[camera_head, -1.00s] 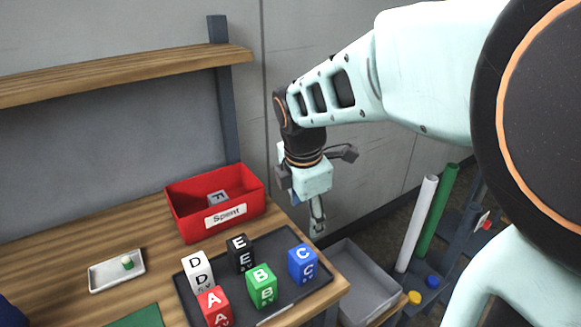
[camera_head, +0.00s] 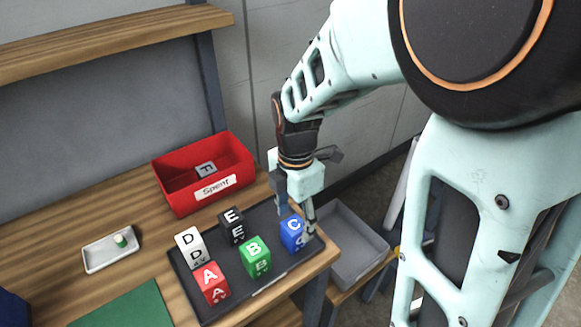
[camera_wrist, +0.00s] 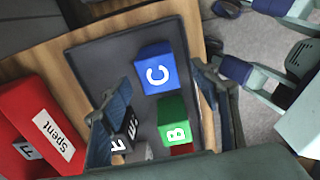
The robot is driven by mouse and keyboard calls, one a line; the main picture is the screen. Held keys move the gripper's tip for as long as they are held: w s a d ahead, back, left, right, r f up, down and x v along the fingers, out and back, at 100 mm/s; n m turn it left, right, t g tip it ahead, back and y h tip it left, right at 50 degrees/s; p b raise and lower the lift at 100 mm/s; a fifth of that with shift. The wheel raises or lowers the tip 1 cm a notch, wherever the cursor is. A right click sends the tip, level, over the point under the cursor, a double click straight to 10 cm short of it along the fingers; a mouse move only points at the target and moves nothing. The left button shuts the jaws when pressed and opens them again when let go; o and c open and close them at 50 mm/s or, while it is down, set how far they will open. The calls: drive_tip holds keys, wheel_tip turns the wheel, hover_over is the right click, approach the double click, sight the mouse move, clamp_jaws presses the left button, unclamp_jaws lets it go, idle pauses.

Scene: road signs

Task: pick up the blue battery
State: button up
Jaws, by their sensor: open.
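The blue battery is a cube marked C (camera_head: 290,233) at the right end of a dark tray (camera_head: 214,307). It also shows in the wrist view (camera_wrist: 160,68), upright on the tray. My gripper (camera_head: 296,218) is open and empty, at and just above the blue battery, partly covering it in the head view. In the wrist view my gripper (camera_wrist: 168,82) has one finger on each side of the space by the blue and green cubes. I cannot tell whether a finger touches the blue battery.
A green B cube (camera_head: 256,258), black E cube (camera_head: 232,228), white D cube (camera_head: 190,248) and red A cube (camera_head: 211,284) share the tray. A red "Spent" bin (camera_head: 178,201) with a grey cube (camera_head: 205,170) stands behind. A grey bin (camera_head: 345,240) is right of the table.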

sight(294, 224)
drive_tip(key=shift+w+f, duration=0.1)
drive_tip(key=shift+f, duration=1.75)
clamp_jaws()
